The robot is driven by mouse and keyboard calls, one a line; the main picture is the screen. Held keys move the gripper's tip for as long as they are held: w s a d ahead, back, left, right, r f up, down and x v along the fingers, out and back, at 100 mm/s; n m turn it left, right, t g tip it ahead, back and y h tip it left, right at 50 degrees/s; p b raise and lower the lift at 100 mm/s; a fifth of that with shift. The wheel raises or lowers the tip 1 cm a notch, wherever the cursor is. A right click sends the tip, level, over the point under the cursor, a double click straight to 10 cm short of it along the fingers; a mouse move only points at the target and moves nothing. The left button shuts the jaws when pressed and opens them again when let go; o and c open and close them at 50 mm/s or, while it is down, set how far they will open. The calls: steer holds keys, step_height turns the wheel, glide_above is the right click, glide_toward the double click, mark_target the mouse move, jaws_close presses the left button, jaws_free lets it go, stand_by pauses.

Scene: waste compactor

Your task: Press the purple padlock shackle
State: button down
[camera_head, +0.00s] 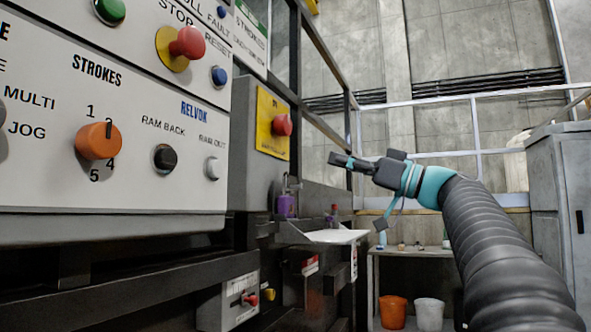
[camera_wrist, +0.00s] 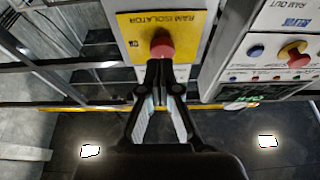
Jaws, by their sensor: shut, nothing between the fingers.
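The purple padlock (camera_head: 287,206) is small in the head view, below the grey isolator box with the yellow plate (camera_head: 267,110). Its grey shackle (camera_head: 288,184) stands up above the purple body; I cannot tell whether it is closed. My gripper (camera_head: 338,160) is shut and empty, up and to the right of the padlock in the picture and apart from it. In the wrist view my gripper's fingertips (camera_wrist: 160,66) overlap the lower edge of the red isolator knob (camera_wrist: 162,44); contact cannot be told. I cannot make out the padlock in the wrist view.
A control panel (camera_head: 60,180) with knobs and buttons fills the left. A small red and purple object (camera_head: 333,212) stands on the ledge beyond the padlock. A white sheet (camera_head: 335,236) lies below. A grey cabinet (camera_head: 560,190) stands at right, with orange (camera_head: 392,312) and white (camera_head: 429,314) buckets.

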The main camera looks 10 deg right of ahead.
steer(key=shift+w+a, duration=0.1)
steer(key=p+x, duration=0.3)
steer(key=x, duration=0.7)
steer(key=shift+r, duration=0.15)
step_height(320, 180, down, 3)
steer(key=shift+r+b, duration=0.2)
steer(key=shift+b, duration=0.35)
steer(key=shift+f, duration=0.85)
